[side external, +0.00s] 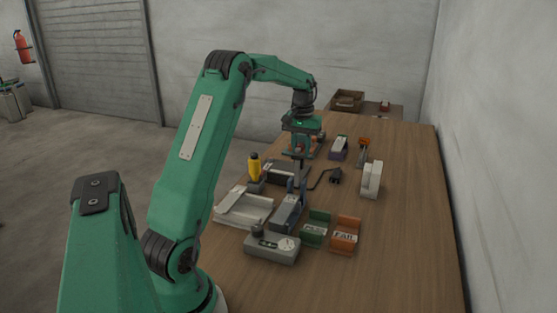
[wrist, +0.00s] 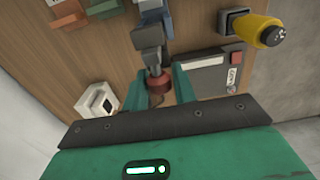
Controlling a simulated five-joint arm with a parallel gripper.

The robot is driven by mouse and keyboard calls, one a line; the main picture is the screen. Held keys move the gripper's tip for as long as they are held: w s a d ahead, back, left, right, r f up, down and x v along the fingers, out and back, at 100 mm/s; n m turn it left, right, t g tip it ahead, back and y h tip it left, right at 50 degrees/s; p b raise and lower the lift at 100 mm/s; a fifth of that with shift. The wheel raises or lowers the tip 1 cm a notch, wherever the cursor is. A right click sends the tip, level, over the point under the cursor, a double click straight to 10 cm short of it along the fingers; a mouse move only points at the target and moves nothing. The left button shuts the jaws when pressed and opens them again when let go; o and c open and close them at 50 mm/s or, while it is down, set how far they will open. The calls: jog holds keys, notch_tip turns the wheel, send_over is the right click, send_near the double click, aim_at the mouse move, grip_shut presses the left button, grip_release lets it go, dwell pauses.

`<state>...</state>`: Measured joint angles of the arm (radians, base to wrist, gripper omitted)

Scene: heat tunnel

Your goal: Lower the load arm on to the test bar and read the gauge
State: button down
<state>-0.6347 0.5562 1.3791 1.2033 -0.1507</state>
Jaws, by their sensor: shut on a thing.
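My gripper (side external: 299,152) points down over the middle of the bench. In the wrist view its two green fingers (wrist: 158,92) are shut on the reddish knob (wrist: 157,83) at the end of the blue-grey load arm (wrist: 151,52). In the side view the load arm (side external: 298,174) stands up from the blue-grey test rig (side external: 286,214), its top at my fingers. I cannot make out the test bar.
A yellow-handled tool (side external: 254,168) stands upright left of the rig, by a grey box with a red button (wrist: 237,57). A white tray (side external: 238,219) lies left. Green (side external: 315,230) and orange FAIL (side external: 345,235) bins are front right.

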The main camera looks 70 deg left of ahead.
aim_at(296, 155)
jog(key=shift+s+d, duration=0.25)
jog(key=shift+d, duration=0.05)
jog(key=shift+s+d+r, duration=0.15)
jog(key=shift+s+d, duration=0.5)
jog(key=shift+d, duration=0.05)
jog(key=shift+s+d, duration=0.7)
jog(key=shift+s, duration=0.1)
